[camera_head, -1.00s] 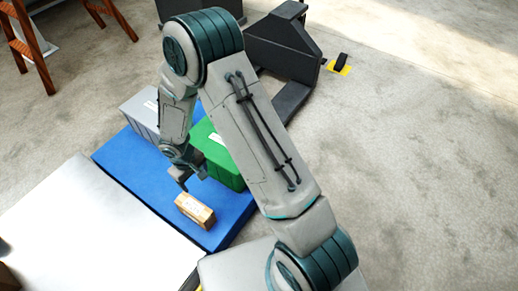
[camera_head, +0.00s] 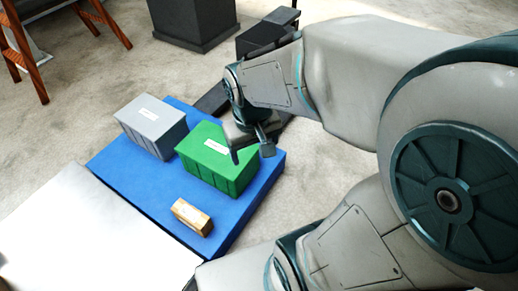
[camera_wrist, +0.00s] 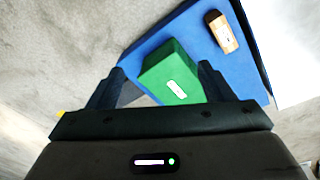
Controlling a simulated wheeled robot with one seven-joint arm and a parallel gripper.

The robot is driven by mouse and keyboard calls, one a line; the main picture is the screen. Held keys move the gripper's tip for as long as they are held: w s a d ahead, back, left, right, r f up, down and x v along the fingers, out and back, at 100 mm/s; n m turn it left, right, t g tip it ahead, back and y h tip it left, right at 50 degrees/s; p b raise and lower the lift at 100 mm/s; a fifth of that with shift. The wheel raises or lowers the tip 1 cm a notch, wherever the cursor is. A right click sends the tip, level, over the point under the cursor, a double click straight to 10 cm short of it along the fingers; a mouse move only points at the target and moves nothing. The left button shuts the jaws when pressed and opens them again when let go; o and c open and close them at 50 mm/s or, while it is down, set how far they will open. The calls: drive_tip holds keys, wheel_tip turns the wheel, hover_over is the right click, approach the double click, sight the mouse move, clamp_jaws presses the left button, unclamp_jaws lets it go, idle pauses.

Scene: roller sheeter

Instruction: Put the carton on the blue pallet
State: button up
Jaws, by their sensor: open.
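The carton (camera_head: 191,216) is a small tan box lying on the near part of the blue pallet (camera_head: 135,192), close to its front edge. In the wrist view the carton (camera_wrist: 222,32) rests on the blue pallet (camera_wrist: 258,55) at upper right, apart from my gripper. My gripper (camera_head: 252,154) is open and empty, above or beside the green bin at the pallet's right side. In the wrist view my gripper's fingers (camera_wrist: 160,72) are spread wide, with the green bin showing between and beyond them.
A green bin (camera_head: 215,165) and a grey bin (camera_head: 152,125) stand on the pallet's far part. A white surface (camera_head: 85,235) lies at the pallet's left. Dark equipment (camera_head: 265,38) stands behind, and a wooden ladder (camera_head: 22,50) at upper left. Open concrete floor lies beyond.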

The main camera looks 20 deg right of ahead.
drive_tip(key=shift+s+d+r+m+y, duration=0.15)
drive_tip(key=shift+s+r, duration=0.25)
drive_tip(key=shift+s, duration=0.4)
drive_tip(key=shift+s+d+r+m+y, duration=0.15)
drive_tip(key=shift+s+r, duration=0.2)
drive_tip(key=shift+s, duration=0.4)
drive_tip(key=shift+a, duration=0.1)
